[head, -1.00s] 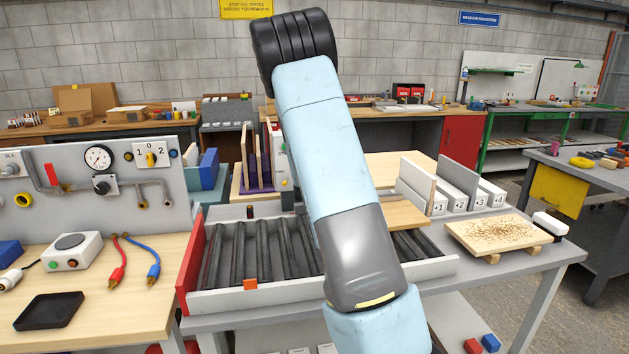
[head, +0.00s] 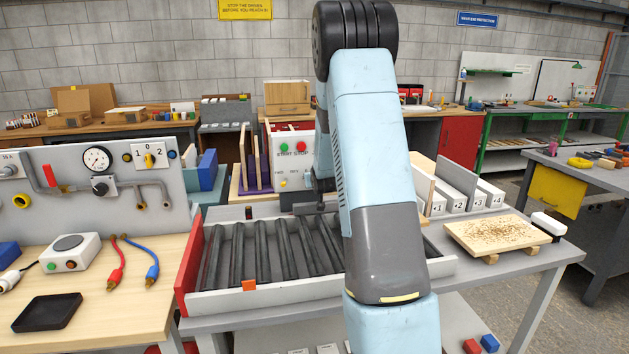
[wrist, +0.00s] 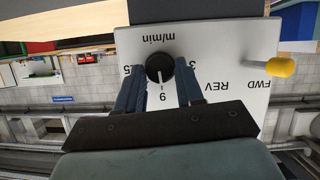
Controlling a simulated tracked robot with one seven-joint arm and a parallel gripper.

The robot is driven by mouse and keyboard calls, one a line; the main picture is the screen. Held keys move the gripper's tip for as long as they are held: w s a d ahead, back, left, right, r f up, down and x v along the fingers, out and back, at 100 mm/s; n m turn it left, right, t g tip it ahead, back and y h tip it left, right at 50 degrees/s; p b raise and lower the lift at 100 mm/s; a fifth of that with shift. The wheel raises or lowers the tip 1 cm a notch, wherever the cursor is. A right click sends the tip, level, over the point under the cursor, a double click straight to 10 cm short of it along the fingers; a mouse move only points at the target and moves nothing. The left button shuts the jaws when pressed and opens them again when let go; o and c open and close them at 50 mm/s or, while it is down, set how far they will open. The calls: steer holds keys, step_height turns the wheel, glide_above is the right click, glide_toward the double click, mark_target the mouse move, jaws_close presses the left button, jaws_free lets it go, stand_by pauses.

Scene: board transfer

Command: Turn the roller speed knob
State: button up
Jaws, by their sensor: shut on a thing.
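The roller speed knob (wrist: 160,67) is round and black with a white pointer line, on a white panel (wrist: 215,45) marked m/min with numbers around it. The pointer aims towards the bottom of the wrist picture, at the number there. My gripper (wrist: 160,80) has its two blue-grey fingers on either side of the knob and is shut on it. In the head view, the white control box (head: 291,158) with green and red buttons stands behind the rollers (head: 265,245). My gripper is at its right side, partly behind my arm. The knob is hidden there.
A yellow-tipped lever (wrist: 281,67) sticks out beside the FWD and REV marks. Purple upright dividers (head: 253,175) stand left of the control box.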

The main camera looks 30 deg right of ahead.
steer(key=shift+a+f+m+y, duration=0.1)
steer(key=shift+f+m+y, duration=0.05)
steer(key=shift+m+y, duration=0.2)
stand_by(0.4)
steer(key=o, duration=1)
steer(key=shift+s, duration=0.1)
steer(key=v, duration=1.3)
steer(key=shift+s+a, duration=0.15)
steer(key=shift+s, duration=0.05)
steer(key=s+a+r+n+g+y, duration=0.1)
steer(key=s+a+r+g, duration=0.1)
steer(key=s+a+r, duration=0.4)
steer(key=s+a+r+g+y, duration=0.1)
steer(key=s+a+r, duration=0.1)
steer(key=s+a, duration=0.45)
steer(key=s+a+r+n+g, duration=0.1)
steer(key=s+a+r+g, duration=0.2)
steer(key=s, duration=0.6)
steer(key=shift+n+g+y, duration=0.55)
steer(key=shift+g+y, duration=0.15)
steer(key=shift+y, duration=0.05)
steer(key=s+a, duration=0.1)
steer(key=s, duration=0.3)
steer(key=s+a, duration=0.2)
steer(key=s, duration=0.2)
steer(key=s+a+r, duration=0.1)
steer(key=s+a, duration=0.1)
steer(key=s, duration=0.1)
steer(key=shift+s+a, duration=0.15)
steer(key=shift+s, duration=0.25)
